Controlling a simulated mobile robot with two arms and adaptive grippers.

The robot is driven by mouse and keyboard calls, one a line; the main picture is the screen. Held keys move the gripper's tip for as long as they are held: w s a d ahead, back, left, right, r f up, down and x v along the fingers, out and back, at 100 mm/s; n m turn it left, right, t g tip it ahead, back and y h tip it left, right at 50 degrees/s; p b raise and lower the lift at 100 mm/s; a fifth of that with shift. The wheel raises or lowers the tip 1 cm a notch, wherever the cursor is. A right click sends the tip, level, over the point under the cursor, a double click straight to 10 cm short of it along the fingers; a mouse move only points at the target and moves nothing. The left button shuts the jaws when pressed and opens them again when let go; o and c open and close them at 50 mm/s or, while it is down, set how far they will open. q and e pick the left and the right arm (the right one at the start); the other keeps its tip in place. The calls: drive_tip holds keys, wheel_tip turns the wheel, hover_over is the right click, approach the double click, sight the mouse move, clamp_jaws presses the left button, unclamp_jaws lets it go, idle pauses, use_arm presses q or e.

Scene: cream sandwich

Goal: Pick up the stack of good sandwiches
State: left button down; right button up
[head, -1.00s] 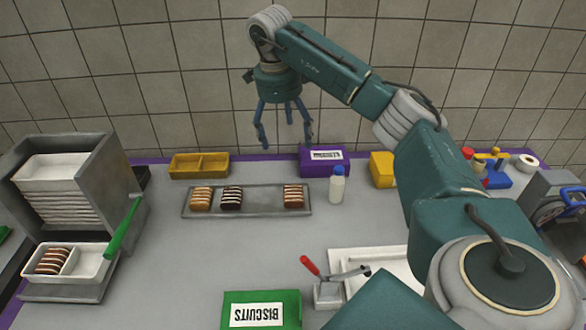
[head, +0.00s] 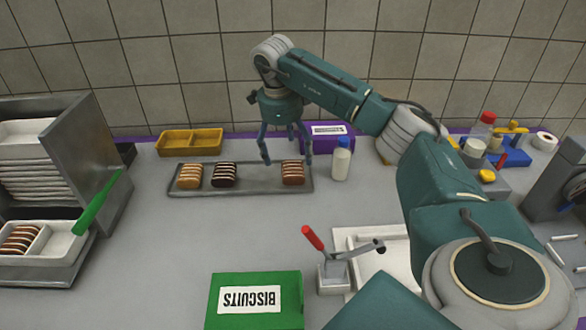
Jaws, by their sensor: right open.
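Three sandwich stacks lie on a long grey metal tray (head: 258,180): a tan one (head: 190,177) and a dark brown one (head: 225,176) at the left, and a reddish-brown one (head: 293,173) at the right. Another striped brown stack (head: 20,239) sits in a white divided tray (head: 66,247) at the far left. I cannot tell which stack is the good one. My right gripper (head: 287,161) is open and empty, fingers pointing down, over the tray's right part near the reddish-brown stack. Its height above the tray is hard to judge. My left gripper is out of view.
A green biscuits box (head: 254,301) and a red-handled device (head: 332,269) are in front. The middle counter is clear.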

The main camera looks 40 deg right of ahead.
sight(293, 168)
drive_tip(key=f, duration=0.3)
drive_tip(key=s+f+p, duration=0.1)
drive_tip(key=shift+d+f, duration=0.3)
drive_tip(key=shift+f, duration=0.05)
drive_tip(key=shift+w+d+f, duration=0.1)
drive_tip(key=shift+f, duration=0.4)
drive_tip(key=c, duration=1.3)
